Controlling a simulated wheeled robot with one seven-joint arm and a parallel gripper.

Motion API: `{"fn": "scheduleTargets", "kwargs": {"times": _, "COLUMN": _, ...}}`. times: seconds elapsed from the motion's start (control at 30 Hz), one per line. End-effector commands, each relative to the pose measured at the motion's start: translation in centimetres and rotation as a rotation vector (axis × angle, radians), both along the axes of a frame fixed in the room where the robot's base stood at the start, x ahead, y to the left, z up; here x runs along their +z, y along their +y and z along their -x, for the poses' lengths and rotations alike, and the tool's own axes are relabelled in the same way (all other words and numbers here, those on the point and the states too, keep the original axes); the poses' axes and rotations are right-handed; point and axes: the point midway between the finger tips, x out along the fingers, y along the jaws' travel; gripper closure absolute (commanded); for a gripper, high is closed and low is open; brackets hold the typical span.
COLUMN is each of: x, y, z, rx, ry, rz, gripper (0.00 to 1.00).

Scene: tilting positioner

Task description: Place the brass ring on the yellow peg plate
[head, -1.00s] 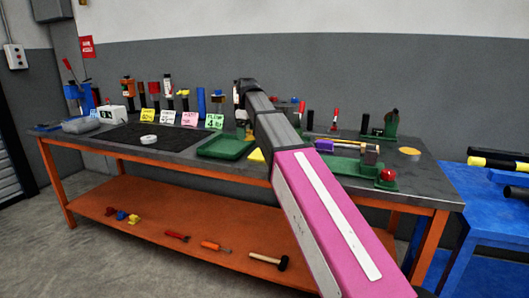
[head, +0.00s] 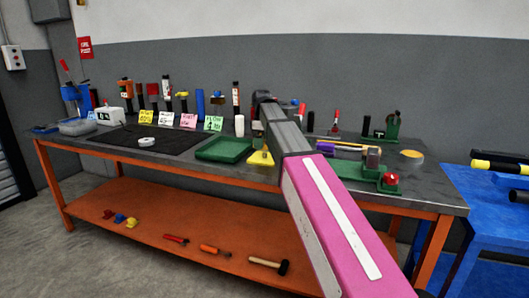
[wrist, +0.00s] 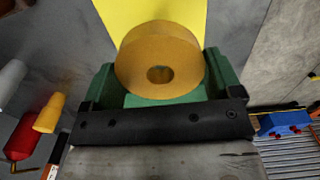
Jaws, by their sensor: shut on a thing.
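The brass ring (wrist: 160,62) is thick and tan-gold with a round hole, and shows large in the wrist view. My gripper (wrist: 155,85) is shut on it, with green fingers on either side. A flat yellow surface, which looks like the yellow peg plate (wrist: 150,14), lies beyond the ring in the wrist view. In the head view the yellow peg plate (head: 261,159) lies on the bench right of the green tray. The wrist view does not show the peg, and the ring appears apart from the plate.
The green tray (head: 225,149) is left of the plate, and a white cylinder (head: 239,125) stands behind it. Green fixtures (head: 388,183) and a yellow-topped round item (head: 411,155) are on the right. Bottles and coloured cards line the bench's back.

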Motion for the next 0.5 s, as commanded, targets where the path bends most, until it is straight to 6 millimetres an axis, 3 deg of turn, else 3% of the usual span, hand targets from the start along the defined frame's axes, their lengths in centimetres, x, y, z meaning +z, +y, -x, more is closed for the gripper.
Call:
{"fn": "scheduleTargets", "kwargs": {"times": 0.27, "x": -1.1, "y": -1.0, "z": 0.0, "rx": -0.001, "ry": 0.001, "rz": 0.000, "gripper": 0.64}}
{"fn": "scheduleTargets", "kwargs": {"times": 0.5, "x": -3.9, "y": -1.0, "z": 0.0, "rx": -0.001, "ry": 0.001, "rz": 0.001, "gripper": 0.64}}
